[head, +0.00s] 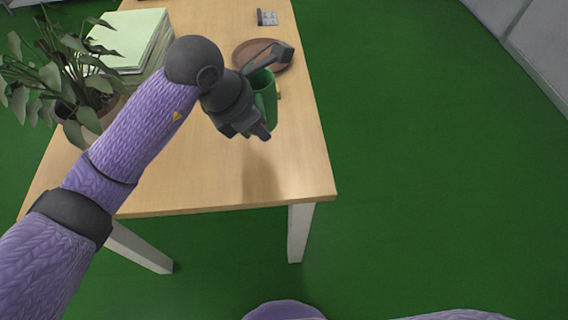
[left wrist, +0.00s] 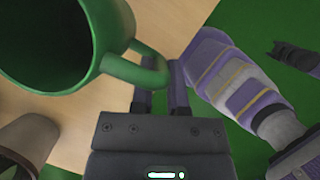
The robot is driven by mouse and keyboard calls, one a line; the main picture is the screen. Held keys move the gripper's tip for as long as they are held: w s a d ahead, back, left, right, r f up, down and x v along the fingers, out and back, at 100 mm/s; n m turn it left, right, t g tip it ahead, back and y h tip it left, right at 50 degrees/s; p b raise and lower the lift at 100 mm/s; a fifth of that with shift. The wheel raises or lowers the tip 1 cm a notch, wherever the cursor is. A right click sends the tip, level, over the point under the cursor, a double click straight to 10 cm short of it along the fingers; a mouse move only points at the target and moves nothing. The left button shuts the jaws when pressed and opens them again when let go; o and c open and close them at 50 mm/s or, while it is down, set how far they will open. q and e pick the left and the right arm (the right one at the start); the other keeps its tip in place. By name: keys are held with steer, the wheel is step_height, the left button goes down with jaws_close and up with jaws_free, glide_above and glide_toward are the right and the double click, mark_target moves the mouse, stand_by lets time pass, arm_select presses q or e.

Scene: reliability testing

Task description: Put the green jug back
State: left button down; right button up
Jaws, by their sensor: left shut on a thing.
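The green jug (head: 265,88) is in front of the round brown plate (head: 244,50) in the head view and overlaps its near edge in the picture. My left gripper (head: 262,132) is shut on the jug's handle. In the left wrist view the green jug (left wrist: 112,22) shows its open mouth at the upper left, and its handle reaches the fingertips (left wrist: 158,72). The gripper hides part of the jug in the head view. I cannot tell for sure whether its base touches the table.
The wooden table (head: 215,180) has its right edge close beside the jug. A potted plant (head: 60,80) and a stack of pale green books or papers (head: 130,40) stand at the left. A small grey item (head: 267,18) lies at the back. The near table surface is clear.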

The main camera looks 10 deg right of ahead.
arm_select(q)
steer(key=shift+m, duration=0.3)
steer(key=f+b, duration=0.1)
steer(key=f, duration=0.2)
steer(key=f+b, duration=0.1)
steer(key=f, duration=0.2)
steer(key=f+b, duration=0.2)
steer(key=f, duration=0.2)
steer(key=shift+s+d, duration=0.1)
steer(key=shift+s, duration=0.2)
steer(key=shift+r, duration=0.1)
steer(key=c, duration=0.6)
jaws_free()
steer(key=shift+p+v, duration=2.4)
steer(key=shift+v, duration=3.6)
arm_select(e)
steer(key=shift+r, duration=0.35)
